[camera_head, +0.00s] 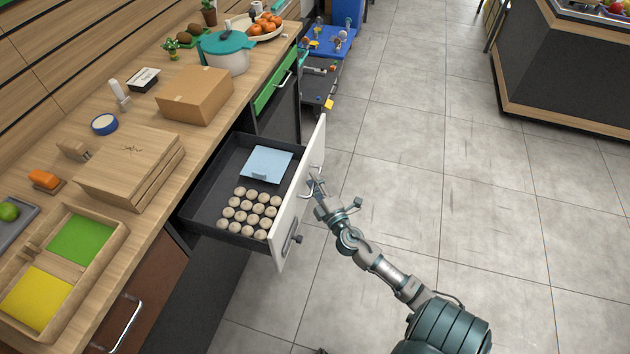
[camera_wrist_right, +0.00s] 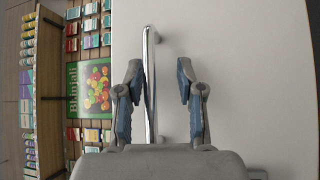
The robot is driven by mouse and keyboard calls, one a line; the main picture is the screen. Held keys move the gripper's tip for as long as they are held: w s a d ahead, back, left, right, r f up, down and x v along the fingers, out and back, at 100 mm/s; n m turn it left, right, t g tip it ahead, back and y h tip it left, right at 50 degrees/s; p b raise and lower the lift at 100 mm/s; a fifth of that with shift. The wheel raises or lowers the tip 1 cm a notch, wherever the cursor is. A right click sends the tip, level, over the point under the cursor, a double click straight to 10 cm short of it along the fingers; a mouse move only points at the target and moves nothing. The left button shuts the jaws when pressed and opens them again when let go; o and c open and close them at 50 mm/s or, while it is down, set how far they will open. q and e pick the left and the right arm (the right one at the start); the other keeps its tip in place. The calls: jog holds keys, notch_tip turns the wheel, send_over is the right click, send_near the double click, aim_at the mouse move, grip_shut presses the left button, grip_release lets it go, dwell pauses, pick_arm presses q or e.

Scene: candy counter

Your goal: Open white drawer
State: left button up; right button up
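The white drawer (camera_head: 299,205) is pulled well out from the counter. Its dark tray holds a light blue square (camera_head: 267,163) and several round cream pieces (camera_head: 249,212). My right gripper (camera_head: 318,190) is at the outer side of the white front, by its upper metal handle. In the right wrist view, the metal bar handle (camera_wrist_right: 150,85) runs between the open fingers of my right gripper (camera_wrist_right: 158,70), close to the left finger and apart from the right one. Whether the left finger touches the bar is unclear. My left gripper is not in view.
The wooden counter (camera_head: 150,205) carries a cardboard box (camera_head: 195,96), a wooden box (camera_head: 128,165) and a pot (camera_head: 225,52). A green-fronted drawer (camera_head: 275,82) is beyond the white one. The tiled floor (camera_head: 480,190) to the right is clear.

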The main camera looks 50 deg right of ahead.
jog(key=shift+r, duration=0.25)
jog(key=shift+s, duration=0.2)
jog(key=v, duration=1.1)
jog(key=shift+s+a+f, duration=0.15)
jog(key=shift+s+f, duration=0.1)
jog(key=shift+f, duration=0.05)
